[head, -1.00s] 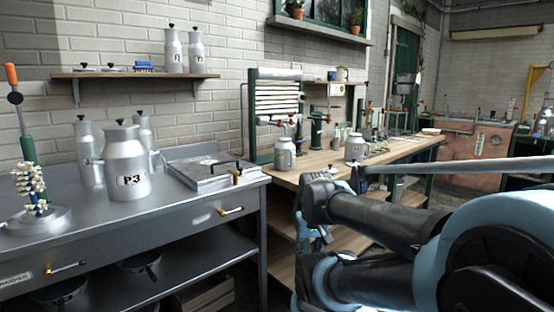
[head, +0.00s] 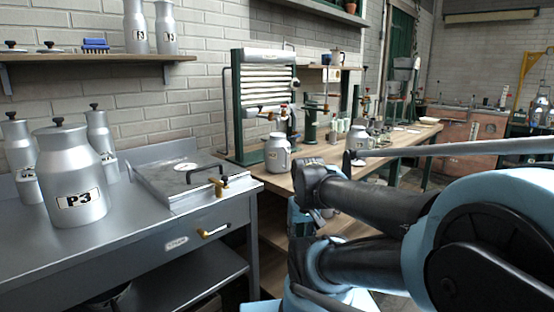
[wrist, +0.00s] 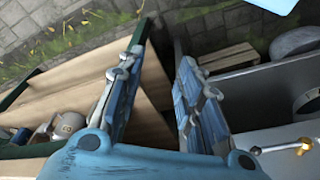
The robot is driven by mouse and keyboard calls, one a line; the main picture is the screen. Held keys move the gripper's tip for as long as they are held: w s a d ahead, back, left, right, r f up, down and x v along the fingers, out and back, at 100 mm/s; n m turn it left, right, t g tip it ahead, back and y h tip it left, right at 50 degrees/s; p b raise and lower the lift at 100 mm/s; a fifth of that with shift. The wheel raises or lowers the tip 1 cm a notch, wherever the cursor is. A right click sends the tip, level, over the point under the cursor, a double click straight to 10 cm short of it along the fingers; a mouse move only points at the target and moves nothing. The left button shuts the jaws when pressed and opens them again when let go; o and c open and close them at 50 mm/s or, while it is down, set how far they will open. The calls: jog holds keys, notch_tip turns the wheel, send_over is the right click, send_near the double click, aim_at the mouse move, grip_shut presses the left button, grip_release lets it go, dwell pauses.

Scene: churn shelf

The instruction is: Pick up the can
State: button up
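Several metal milk cans are in the head view; which one the task means cannot be told. A large can marked P3 (head: 72,180) stands upright on the steel counter, with smaller cans (head: 100,135) behind it. Two cans (head: 166,28) stand on the wall shelf. One squat can (head: 277,153) stands on the near end of the wooden bench, another (head: 357,139) farther along. A can, partly cut off, shows at the lower left of the wrist view (wrist: 68,124). My gripper (wrist: 160,55) is open and empty, its fingers apart over the gap between bench and counter, touching no can.
A flat steel box (head: 190,180) with a black handle and brass tap sits at the counter's right end. A green frame (head: 265,95) with white slats stands at the bench's near end. A wooden pallet (wrist: 228,58) lies on the floor.

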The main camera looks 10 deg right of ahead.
jog(key=o, duration=0.4)
jog(key=shift+s+r, duration=0.1)
jog(key=shift+r, duration=0.05)
jog(key=o, duration=1.2)
jog(key=w+r+m, duration=0.2)
jog(key=r, duration=0.1)
jog(key=w+r, duration=0.1)
jog(key=shift+r+m, duration=0.35)
jog(key=shift+m, duration=0.05)
notch_tip(320, 180, up, 26)
jog(key=m+t+y, duration=0.1)
jog(key=m+y, duration=0.2)
jog(key=m, duration=2.3)
send_over(281, 139)
jog(key=s+d, duration=0.2)
jog(key=d, duration=0.1)
jog(key=x, duration=1.1)
jog(key=shift+w+d+r, duration=0.1)
jog(key=shift+w, duration=0.15)
jog(key=shift+d+x, duration=0.1)
jog(key=shift+x, duration=1.25)
jog(key=shift+d+x, duration=0.15)
jog(key=shift+x, duration=1.2)
